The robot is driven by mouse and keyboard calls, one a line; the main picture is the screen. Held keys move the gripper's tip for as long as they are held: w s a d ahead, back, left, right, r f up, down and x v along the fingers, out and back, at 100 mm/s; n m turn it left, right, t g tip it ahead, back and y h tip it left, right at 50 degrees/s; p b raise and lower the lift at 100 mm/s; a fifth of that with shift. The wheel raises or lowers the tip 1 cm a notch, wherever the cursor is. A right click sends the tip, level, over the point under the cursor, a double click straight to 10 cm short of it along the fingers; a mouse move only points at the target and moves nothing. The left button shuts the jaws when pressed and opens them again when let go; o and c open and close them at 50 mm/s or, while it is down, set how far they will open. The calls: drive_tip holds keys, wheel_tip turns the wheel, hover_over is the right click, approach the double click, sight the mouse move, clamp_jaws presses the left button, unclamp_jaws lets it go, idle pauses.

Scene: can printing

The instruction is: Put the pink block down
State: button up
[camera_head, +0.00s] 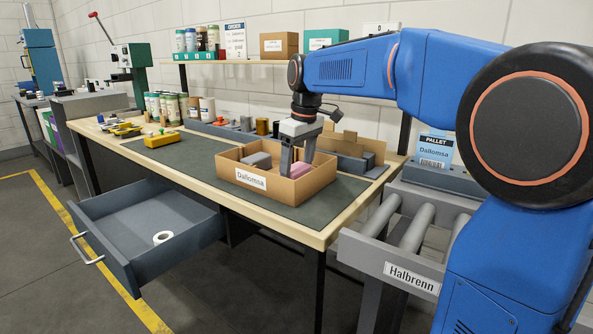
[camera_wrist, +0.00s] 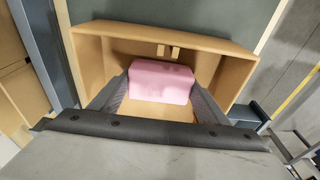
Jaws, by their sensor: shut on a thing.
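The pink block (camera_head: 300,170) is inside the open cardboard box (camera_head: 228,170) labelled Dallomsa, toward the right side of the box. My gripper (camera_head: 298,160) reaches down into the box and is shut on the pink block. In the wrist view the pink block (camera_wrist: 160,82) lies between the two fingers of my gripper (camera_wrist: 162,95), with cardboard walls (camera_wrist: 190,42) around it. Whether the block touches the box floor is hard to tell. Grey blocks (camera_head: 258,160) sit in the left part of the box.
The box stands on a dark mat (camera_head: 195,158) on the wooden workbench (camera_head: 318,238). An open drawer (camera_head: 130,222) with a white roll (camera_head: 162,238) juts out below. A yellow item (camera_head: 162,140) lies to the left. A roller conveyor (camera_head: 412,230) is at the right. The mat's left is largely clear.

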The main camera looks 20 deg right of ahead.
sight(302, 169)
drive_tip(key=shift+f, duration=0.1)
drive_tip(key=o, duration=1)
wheel_tip(302, 169, up, 12)
drive_tip(key=s+d, duration=0.1)
drive_tip(key=shift+s, duration=0.2)
